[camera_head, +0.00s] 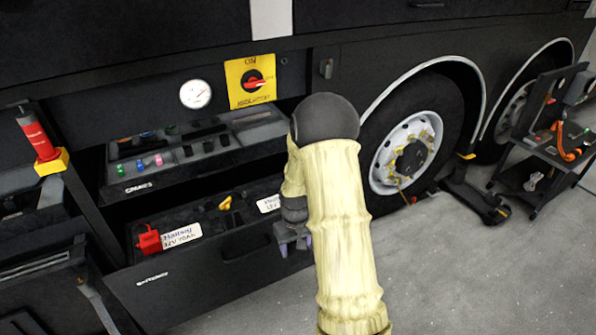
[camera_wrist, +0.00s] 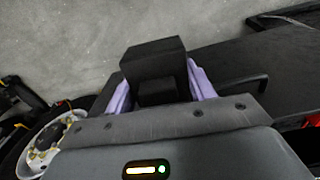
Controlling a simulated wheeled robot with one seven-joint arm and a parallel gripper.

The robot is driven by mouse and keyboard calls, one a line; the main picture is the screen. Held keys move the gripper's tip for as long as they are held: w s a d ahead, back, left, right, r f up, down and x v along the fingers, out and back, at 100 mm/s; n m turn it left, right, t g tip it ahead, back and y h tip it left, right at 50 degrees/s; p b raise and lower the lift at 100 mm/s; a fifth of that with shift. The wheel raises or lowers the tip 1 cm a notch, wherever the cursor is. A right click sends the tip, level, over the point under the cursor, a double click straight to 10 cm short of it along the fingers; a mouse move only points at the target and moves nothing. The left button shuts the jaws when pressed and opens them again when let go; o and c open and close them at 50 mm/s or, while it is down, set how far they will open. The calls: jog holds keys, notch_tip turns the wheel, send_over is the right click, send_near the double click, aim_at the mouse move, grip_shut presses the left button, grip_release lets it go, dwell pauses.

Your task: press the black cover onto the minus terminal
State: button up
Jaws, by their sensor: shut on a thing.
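My gripper (camera_wrist: 158,92) has pale purple fingers and is shut on the black cover (camera_wrist: 153,58), a dark block between them in the wrist view. In the head view my gripper (camera_head: 296,243) hangs at the right front of the open battery drawer (camera_head: 235,248), and the cover is hard to make out there. The labelled batteries sit in the drawer. A red cover (camera_head: 148,240) sits at its left end. I cannot make out the minus terminal; my arm hides part of the drawer's right side. The cover appears apart from the batteries.
A yellow piece (camera_head: 226,203) lies in the drawer's middle. A fuse tray (camera_head: 190,148) juts out above. A red isolator switch (camera_head: 254,83) and a gauge (camera_head: 196,94) are on the panel. The wheel (camera_head: 408,150) and a tool cart (camera_head: 545,155) stand right. The floor in front is clear.

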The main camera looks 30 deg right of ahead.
jog(key=a+f, duration=0.9)
jog(key=a, duration=0.1)
jog(key=shift+w+f, duration=0.15)
jog(key=shift+f, duration=0.1)
